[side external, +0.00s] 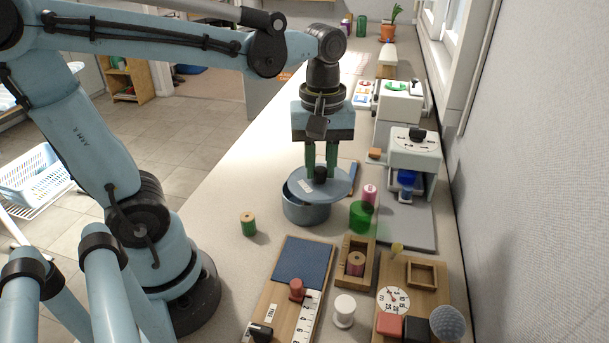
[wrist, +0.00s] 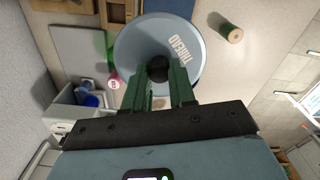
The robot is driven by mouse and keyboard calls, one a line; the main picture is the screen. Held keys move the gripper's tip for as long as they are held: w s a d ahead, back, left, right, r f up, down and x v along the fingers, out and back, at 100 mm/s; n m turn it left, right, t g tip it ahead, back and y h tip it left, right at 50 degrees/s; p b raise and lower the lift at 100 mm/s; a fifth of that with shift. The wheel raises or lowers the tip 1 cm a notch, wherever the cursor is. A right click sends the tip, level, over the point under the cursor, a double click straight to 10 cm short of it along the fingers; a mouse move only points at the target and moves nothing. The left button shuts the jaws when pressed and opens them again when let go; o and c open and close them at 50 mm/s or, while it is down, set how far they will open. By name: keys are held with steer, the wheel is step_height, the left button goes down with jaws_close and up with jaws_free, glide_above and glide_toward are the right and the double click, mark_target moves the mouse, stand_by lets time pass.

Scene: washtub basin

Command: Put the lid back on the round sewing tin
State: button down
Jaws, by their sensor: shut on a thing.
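The round sewing tin (side external: 305,212) is blue-grey and stands on the worktop with its dark open inside showing at the left. Its flat round lid (side external: 338,184) has a black knob and the word THREAD, which reads clearly in the wrist view (wrist: 132,48). My gripper (side external: 320,168) points down with its green fingers shut on the lid's knob. The lid sits over the tin but offset to the right, overhanging that side. I cannot tell whether it touches the rim. In the wrist view my gripper (wrist: 160,72) covers part of the lid, and the tin is hidden.
A green spool (side external: 248,224) stands left of the tin. A translucent green cylinder (side external: 361,217) and a pink spool (side external: 369,194) stand close at the right. Wooden boards and a white spool (side external: 344,311) lie in front. A grey mat (side external: 408,228) and white machine (side external: 414,150) are further right.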

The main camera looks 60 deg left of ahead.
steer(key=w+a+n, duration=0.2)
steer(key=a+n, duration=0.1)
steer(key=a, duration=0.5)
steer(key=shift+w+a+f, duration=0.1)
steer(key=shift+w+f, duration=0.05)
steer(key=shift+f, duration=3.3)
steer(key=shift+f, duration=0.2)
steer(key=shift+c, duration=1.9)
jaws_free()
step_height(320, 180, up, 7)
